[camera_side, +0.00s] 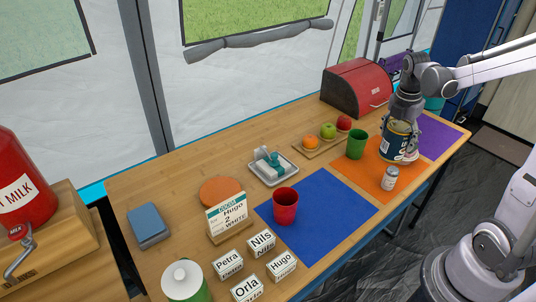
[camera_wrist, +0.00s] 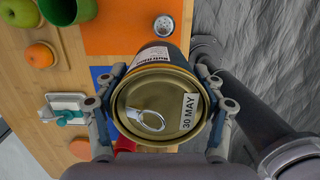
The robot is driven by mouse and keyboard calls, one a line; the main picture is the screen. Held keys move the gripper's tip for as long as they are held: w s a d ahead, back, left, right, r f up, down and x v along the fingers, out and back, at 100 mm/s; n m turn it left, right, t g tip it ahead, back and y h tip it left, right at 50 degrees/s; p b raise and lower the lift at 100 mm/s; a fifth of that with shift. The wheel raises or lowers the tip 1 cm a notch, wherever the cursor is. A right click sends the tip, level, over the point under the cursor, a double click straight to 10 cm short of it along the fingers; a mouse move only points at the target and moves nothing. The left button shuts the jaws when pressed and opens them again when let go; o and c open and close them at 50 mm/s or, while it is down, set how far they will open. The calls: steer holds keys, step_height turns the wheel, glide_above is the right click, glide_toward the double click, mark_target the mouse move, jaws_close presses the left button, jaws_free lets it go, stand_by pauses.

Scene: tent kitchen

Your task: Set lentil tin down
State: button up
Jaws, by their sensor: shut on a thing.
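The tin (camera_side: 397,134), with a dark blue label and a gold lid, is upright in my gripper (camera_side: 407,126) at the right part of the table. In the wrist view the tin's lid (camera_wrist: 170,115) faces the camera, with a ring pull and a "30 MAY" sticker. The fingers of my gripper (camera_wrist: 160,100) are shut on both sides of it. The tin is over the orange mat (camera_side: 352,176), near its border with the purple mat (camera_side: 440,132). I cannot tell whether its base touches the mat. The label is too small to read.
A green cup (camera_side: 356,144) stands left of the tin and a small shaker (camera_side: 390,178) stands just in front. A red cup (camera_side: 285,206) stands at the blue mat (camera_side: 325,208). A red bread bin (camera_side: 358,86) is behind. Most of the blue mat is bare.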

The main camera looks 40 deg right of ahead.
steer(key=w+a+r+n+t, duration=0.1)
steer(key=w+a+n, duration=0.4)
steer(key=w+a, duration=0.9)
steer(key=w+a+n, duration=0.6)
steer(key=w+a, duration=0.4)
steer(key=a, duration=0.7)
steer(key=s+a+f+n+y, duration=0.15)
steer(key=a+n, duration=0.25)
steer(key=a, duration=1.3)
steer(key=s+a+n, duration=0.3)
steer(key=a, duration=1.4)
steer(key=shift+t, duration=0.4)
steer(key=shift+s+a+f, duration=0.1)
steer(key=shift+f, duration=7.55)
steer(key=shift+f, duration=0.15)
